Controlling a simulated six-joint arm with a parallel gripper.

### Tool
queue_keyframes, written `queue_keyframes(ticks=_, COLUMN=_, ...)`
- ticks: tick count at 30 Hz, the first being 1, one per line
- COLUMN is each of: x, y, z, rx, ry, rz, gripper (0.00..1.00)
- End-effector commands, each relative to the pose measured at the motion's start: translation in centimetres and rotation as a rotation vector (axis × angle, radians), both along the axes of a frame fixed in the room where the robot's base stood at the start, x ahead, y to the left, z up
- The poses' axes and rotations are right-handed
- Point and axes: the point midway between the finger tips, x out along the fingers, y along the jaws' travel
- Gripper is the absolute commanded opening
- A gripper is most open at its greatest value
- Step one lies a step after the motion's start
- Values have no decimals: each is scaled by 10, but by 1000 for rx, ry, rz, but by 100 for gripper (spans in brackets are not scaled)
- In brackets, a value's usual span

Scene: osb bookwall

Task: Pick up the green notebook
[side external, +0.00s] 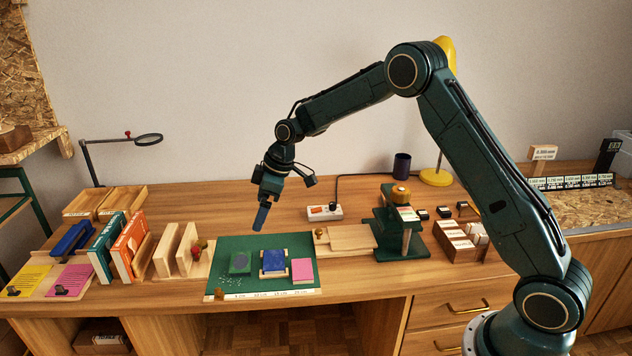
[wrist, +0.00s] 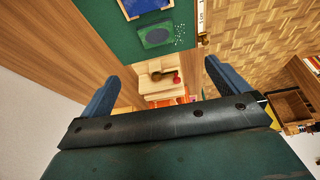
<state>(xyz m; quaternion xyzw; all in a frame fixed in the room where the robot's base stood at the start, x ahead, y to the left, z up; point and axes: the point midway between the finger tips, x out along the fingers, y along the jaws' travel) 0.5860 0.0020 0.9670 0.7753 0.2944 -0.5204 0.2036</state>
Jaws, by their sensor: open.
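The green notebook (side external: 239,262) lies on the left part of the green mat (side external: 262,244), with small pale specks beside it. It also shows near the top of the wrist view (wrist: 155,35), close to the blue notebook. The blue notebook (side external: 274,261) and a pink notepad (side external: 302,270) lie to its right on the mat. My gripper (side external: 261,218) hangs above the back of the mat, higher than the green notebook and apart from it. In the wrist view its two blue fingers (wrist: 162,72) are spread wide with nothing between them.
Wooden dividers (side external: 177,250) and upright books (side external: 118,245) stand left of the mat. A dark green press-like device (side external: 403,243) and wooden boards (side external: 350,238) are to the right. A power strip (side external: 324,212) lies behind. The mat behind the notebooks is mostly clear.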

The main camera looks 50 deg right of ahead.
Motion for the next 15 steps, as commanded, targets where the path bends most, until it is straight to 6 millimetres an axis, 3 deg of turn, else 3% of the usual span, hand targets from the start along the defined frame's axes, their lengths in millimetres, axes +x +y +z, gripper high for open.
queue_keyframes(ticks=1, x=5, y=-1, z=-12, rx=3, ry=3, rz=10, gripper=100)
queue_keyframes(ticks=6, x=16, y=-1, z=-36, rx=11, ry=2, rz=44, gripper=100)
queue_keyframes(ticks=15, x=19, y=-1, z=-44, rx=13, ry=1, rz=55, gripper=100)
